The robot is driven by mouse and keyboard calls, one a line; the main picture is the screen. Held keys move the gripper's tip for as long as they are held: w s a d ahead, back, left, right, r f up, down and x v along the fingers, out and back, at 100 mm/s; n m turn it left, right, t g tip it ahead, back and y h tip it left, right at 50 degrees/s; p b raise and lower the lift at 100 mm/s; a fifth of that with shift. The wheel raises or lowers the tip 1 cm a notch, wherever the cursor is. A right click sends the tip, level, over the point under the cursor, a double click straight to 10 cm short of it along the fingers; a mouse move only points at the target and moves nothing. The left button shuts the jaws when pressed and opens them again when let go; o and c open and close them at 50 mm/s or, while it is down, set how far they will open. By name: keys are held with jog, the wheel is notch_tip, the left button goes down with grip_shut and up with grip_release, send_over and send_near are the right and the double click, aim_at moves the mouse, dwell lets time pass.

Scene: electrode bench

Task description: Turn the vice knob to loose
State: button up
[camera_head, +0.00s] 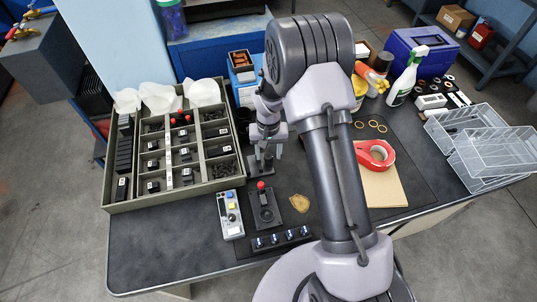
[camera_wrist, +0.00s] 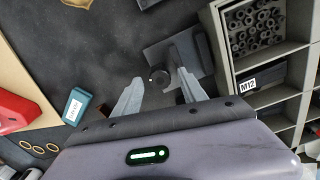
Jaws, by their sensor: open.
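The vice (camera_wrist: 158,52) is a dark grey block on the bench mat, in the upper middle of the wrist view. A small round dark knob (camera_wrist: 159,77) shows at its near side. My gripper (camera_wrist: 160,80) is open, its two pale fingers either side of the knob in the picture. I cannot tell whether they touch it. In the head view my gripper (camera_head: 266,146) is over the bench, just right of the sorting tray, and the vice's grey base (camera_head: 261,168) shows below it. My arm and gripper hide most of the vice there.
The sorting tray (camera_head: 107,199) stands close on the left. A button box (camera_head: 230,214) and a red-topped joystick (camera_head: 263,201) lie in front.

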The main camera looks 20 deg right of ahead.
grip_shut()
jog(key=shift+n, duration=0.4)
jog(key=n+p, duration=0.1)
jog(key=n, duration=0.3)
jog(key=shift+n, duration=0.4)
jog(key=n+p, duration=0.1)
jog(key=n, duration=0.4)
jog(key=shift+p, duration=0.3)
jog(key=n+p, duration=0.1)
jog(key=n, duration=0.4)
jog(key=shift+n, duration=0.4)
jog(key=shift+n+p, duration=0.7)
jog(key=shift+n, duration=1.8)
